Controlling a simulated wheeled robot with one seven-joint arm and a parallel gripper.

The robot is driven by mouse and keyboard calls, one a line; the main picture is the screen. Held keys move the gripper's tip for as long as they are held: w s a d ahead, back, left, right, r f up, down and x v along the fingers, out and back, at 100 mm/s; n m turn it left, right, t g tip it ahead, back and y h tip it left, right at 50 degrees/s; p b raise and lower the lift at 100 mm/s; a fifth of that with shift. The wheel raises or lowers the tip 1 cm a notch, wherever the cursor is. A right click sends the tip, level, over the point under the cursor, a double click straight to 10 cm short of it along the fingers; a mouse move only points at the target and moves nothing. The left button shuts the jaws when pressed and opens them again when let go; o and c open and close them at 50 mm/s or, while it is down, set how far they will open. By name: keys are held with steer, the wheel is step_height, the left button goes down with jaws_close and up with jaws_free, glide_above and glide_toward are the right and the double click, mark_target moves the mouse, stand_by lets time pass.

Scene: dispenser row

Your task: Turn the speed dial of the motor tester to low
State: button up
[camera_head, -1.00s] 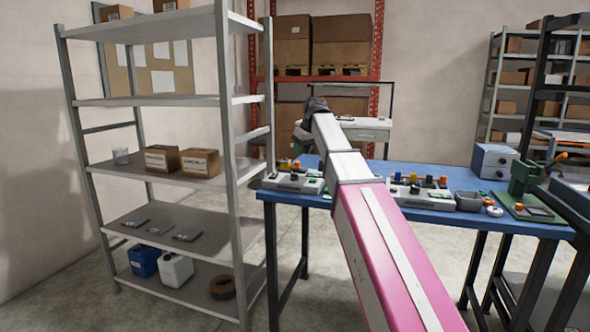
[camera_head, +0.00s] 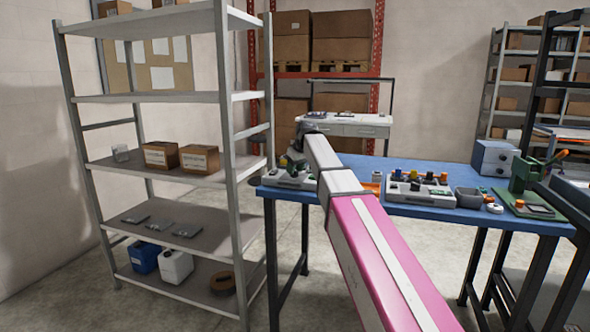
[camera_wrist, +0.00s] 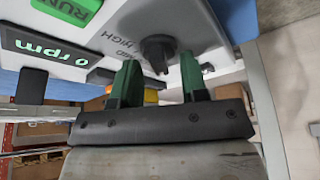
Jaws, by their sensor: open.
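The motor tester (camera_head: 288,181) is a pale box on the left end of the blue workbench. In the wrist view its panel (camera_wrist: 120,40) shows a green RUN button (camera_wrist: 70,8) and a display (camera_wrist: 45,50) reading 0 rpm. The speed dial (camera_wrist: 157,48) is a dark grey knob beside partly hidden lettering that includes HIGH. I cannot tell its exact setting. My gripper (camera_wrist: 160,82) is open, with one green finger on each side of the dial's lower end and space between. In the head view my gripper (camera_head: 296,163) is small and over the tester.
Another control box (camera_head: 418,190) with coloured knobs stands further right on the workbench (camera_head: 400,170), with a grey bin (camera_head: 469,198) and a green press (camera_head: 527,180) beyond. A grey shelf unit (camera_head: 228,100) stands close on the left of the tester.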

steer(key=shift+c, duration=0.3)
jaws_close()
steer(key=shift+m, duration=0.3)
steer(key=m+h, duration=0.1)
steer(key=m, duration=0.1)
steer(key=shift+s+a+m+t, duration=0.1)
steer(key=shift+m+t, duration=0.2)
steer(key=shift+f+m+h, duration=0.1)
steer(key=shift+m+h, duration=0.7)
steer(key=shift+m, duration=1.4)
